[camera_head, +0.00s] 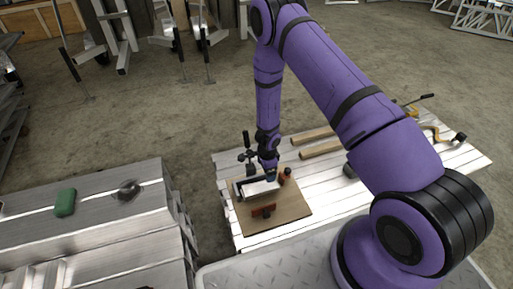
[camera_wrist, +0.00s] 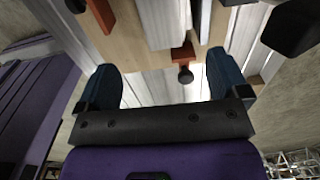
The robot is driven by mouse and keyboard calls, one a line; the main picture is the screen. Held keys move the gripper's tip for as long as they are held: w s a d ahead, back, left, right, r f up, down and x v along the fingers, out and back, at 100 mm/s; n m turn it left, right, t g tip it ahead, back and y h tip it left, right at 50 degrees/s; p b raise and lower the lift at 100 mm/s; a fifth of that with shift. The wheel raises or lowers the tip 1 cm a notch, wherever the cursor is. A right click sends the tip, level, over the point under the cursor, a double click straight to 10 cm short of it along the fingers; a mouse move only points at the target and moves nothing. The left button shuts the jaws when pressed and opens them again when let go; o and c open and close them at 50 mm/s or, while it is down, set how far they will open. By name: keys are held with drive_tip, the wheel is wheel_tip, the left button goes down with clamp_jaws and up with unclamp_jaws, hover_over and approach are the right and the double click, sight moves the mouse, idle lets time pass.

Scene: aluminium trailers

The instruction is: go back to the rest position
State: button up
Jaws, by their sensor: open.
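My gripper (camera_head: 270,174) hangs at the end of my purple arm, close over a wooden board (camera_head: 292,213) on a white slatted table (camera_head: 335,186). A pale metal piece (camera_head: 262,188) lies on the board, just below the gripper in the picture. Orange-and-black clamps (camera_head: 263,210) sit around it. In the wrist view, my gripper (camera_wrist: 165,72) has its two blue fingers wide apart, with nothing held between them. An orange clamp with a dark knob (camera_wrist: 183,58) shows beyond the gap. Whether the fingers touch anything is hard to tell.
At left, a metal bench (camera_head: 100,228) bears a green object (camera_head: 65,202) and a grey item (camera_head: 128,189). Metal stands (camera_head: 120,45) are at the back. Concrete floor lies open between.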

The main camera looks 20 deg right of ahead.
drive_tip(key=w+a+r+n+t+y, duration=0.1)
drive_tip(key=w+r+n, duration=0.15)
drive_tip(key=r, duration=0.95)
drive_tip(key=w+a+r+n+t+y, duration=0.1)
drive_tip(key=w+a+r+n, duration=0.15)
drive_tip(key=r, duration=0.85)
drive_tip(key=s+r+n+t+y, duration=0.1)
drive_tip(key=s+r+n, duration=0.1)
drive_tip(key=r, duration=0.8)
drive_tip(key=s+r+n, duration=0.2)
drive_tip(key=s+r, duration=0.1)
drive_tip(key=r, duration=0.6)
drive_tip(key=s+d+r+n+t, duration=0.1)
drive_tip(key=s+d+r+n, duration=0.15)
drive_tip(key=s+r, duration=0.4)
drive_tip(key=s+d+r+n, duration=0.1)
drive_tip(key=s+r+n, duration=0.2)
drive_tip(key=s+r, duration=0.4)
drive_tip(key=s+d+r+n+h, duration=0.1)
drive_tip(key=s+d+r, duration=0.1)
drive_tip(key=s, duration=0.6)
drive_tip(key=s+d+r+n+t+h, duration=0.1)
drive_tip(key=s+d+r+n+h, duration=0.1)
drive_tip(key=s+r, duration=0.2)
drive_tip(key=s, duration=0.3)
drive_tip(key=shift+s+d+r, duration=0.25)
drive_tip(key=shift+s+d, duration=0.05)
drive_tip(key=shift+s, duration=0.1)
